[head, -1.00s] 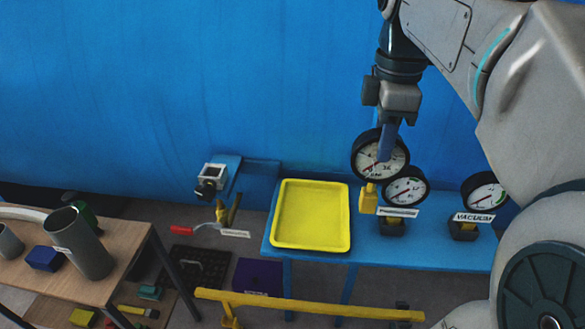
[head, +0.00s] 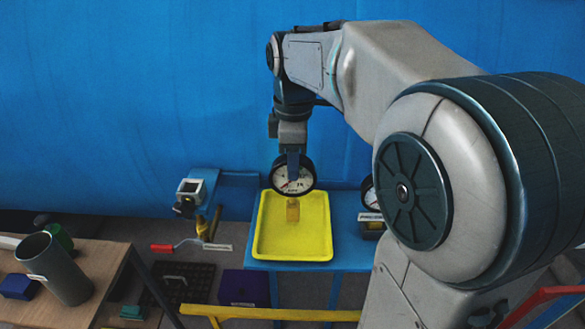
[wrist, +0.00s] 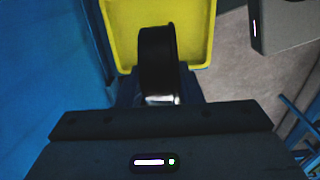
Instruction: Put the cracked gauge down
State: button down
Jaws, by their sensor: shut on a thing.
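The cracked gauge (head: 292,177) is a round black-rimmed dial with a white face and a brass stem pointing down. My gripper (head: 293,160) is shut on it and holds it upright over the yellow tray (head: 262,245). In the head view the stem overlaps the tray's floor; I cannot tell whether it touches. In the wrist view the gauge (wrist: 157,55) shows edge-on as a black rim in front of the tray (wrist: 200,25). The tray looks empty otherwise.
The tray lies on a blue bench (head: 345,215). Another gauge (head: 369,195) stands right of it, partly hidden by my arm. A yellow rail (head: 270,314) runs in front. A wooden table (head: 90,260) with a grey cylinder (head: 55,268) is at left.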

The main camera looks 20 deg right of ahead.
jog(key=shift+f, duration=1.4)
jog(key=shift+f, duration=0.2)
jog(key=c, duration=1)
grip_release()
jog(key=shift+r, duration=0.15)
notch_tip(320, 180, up, 12)
jog(key=shift+f+p, duration=0.1)
jog(key=shift+p, duration=0.35)
jog(key=shift+s, duration=0.15)
jog(key=s+f+m+t, duration=0.1)
jog(key=s+f+m, duration=0.3)
jog(key=f+m, duration=0.1)
jog(key=s+f+m+t, duration=0.1)
jog(key=s+f+m, duration=0.3)
jog(key=s+f, duration=0.1)
jog(key=s+f+m+t, duration=0.1)
jog(key=s+f+m, duration=0.3)
jog(key=f, duration=0.3)
jog(key=shift+s+m, duration=0.35)
jog(key=shift+m, duration=0.45)
